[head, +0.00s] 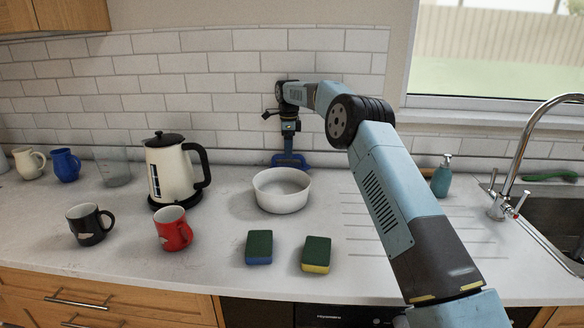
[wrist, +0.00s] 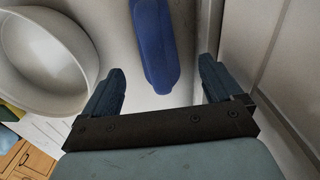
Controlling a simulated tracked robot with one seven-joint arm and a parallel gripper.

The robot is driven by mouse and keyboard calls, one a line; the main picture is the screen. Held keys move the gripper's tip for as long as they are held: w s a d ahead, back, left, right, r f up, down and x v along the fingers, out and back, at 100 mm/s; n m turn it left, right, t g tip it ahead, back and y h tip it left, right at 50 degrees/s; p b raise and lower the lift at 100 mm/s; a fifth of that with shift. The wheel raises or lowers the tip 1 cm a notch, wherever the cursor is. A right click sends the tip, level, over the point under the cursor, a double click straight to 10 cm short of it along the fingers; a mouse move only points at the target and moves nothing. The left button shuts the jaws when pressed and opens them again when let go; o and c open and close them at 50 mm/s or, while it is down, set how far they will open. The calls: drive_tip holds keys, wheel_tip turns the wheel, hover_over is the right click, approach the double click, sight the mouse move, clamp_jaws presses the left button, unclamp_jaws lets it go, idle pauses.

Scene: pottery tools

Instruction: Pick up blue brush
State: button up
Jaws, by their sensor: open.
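The blue brush (wrist: 156,45) shows in the wrist view as a long blue rounded shape on the pale counter, running off the top edge. My gripper (wrist: 162,68) is open, with one dark blue finger on each side of the brush's near end in that view. I see gaps between the brush and both fingers, and the height between them is hard to judge. In the head view my gripper (head: 290,164) points down at the back of the counter, behind the white bowl. I cannot clearly tell the brush from the blue fingers there.
The white bowl (head: 282,192) stands close in front of my gripper; it also shows in the wrist view (wrist: 75,78). The tiled wall (head: 230,95) is close behind. A kettle (head: 172,170) stands left. Two sponges (head: 259,247) lie in front. A green brush (head: 550,177) lies by the sink.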

sight(290, 166)
drive_tip(key=shift+s+d+f, duration=0.1)
drive_tip(key=shift+f, duration=1.55)
drive_tip(key=shift+s+f, duration=0.1)
drive_tip(key=shift+f, duration=1.5)
drive_tip(key=c, duration=0.7)
